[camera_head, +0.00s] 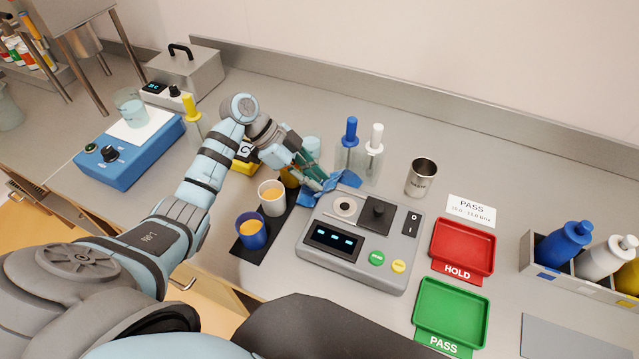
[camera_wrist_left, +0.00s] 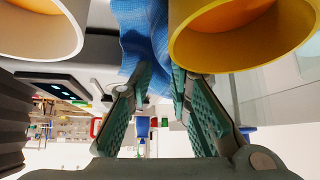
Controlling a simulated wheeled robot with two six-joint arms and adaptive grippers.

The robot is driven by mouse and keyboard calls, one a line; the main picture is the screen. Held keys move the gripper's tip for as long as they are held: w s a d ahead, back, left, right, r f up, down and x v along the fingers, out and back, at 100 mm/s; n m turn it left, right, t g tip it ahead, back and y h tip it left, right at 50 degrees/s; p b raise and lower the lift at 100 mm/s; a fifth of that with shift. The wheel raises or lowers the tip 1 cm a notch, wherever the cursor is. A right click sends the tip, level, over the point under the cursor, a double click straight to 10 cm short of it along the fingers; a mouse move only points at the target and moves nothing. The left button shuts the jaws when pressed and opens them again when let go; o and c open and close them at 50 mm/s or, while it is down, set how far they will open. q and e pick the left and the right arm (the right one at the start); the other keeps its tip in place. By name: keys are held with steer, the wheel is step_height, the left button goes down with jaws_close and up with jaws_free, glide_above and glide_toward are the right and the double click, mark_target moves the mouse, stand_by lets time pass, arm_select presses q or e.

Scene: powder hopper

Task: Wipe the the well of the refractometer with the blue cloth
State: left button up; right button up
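The blue cloth (camera_head: 345,180) lies crumpled at the back left corner of the grey refractometer (camera_head: 313,258). The round well (camera_head: 345,206) is uncovered on the refractometer's top, left of a black square part (camera_head: 378,213). My left gripper (camera_head: 312,172) reaches in from the left, its fingertips at the cloth. In the left wrist view the cloth (camera_wrist_left: 142,35) shows beyond and between the fingertips (camera_wrist_left: 161,72). A gap shows between the finger pads, so the gripper looks open. Whether the pads touch the cloth cannot be told. My right gripper is not in view.
A white cup (camera_head: 271,200) and a blue cup (camera_head: 251,232) stand left of the refractometer; a yellow cup (camera_head: 290,178) is close beside my left gripper. Blue and white droppers (camera_head: 350,135) stand behind. A steel beaker (camera_head: 421,178) and red tray (camera_head: 462,247) are to the right.

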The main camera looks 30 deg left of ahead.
arm_select(q)
jaws_close()
step_height(320, 180, up, 12)
steer(key=p, duration=0.8)
step_height(320, 180, up, 10)
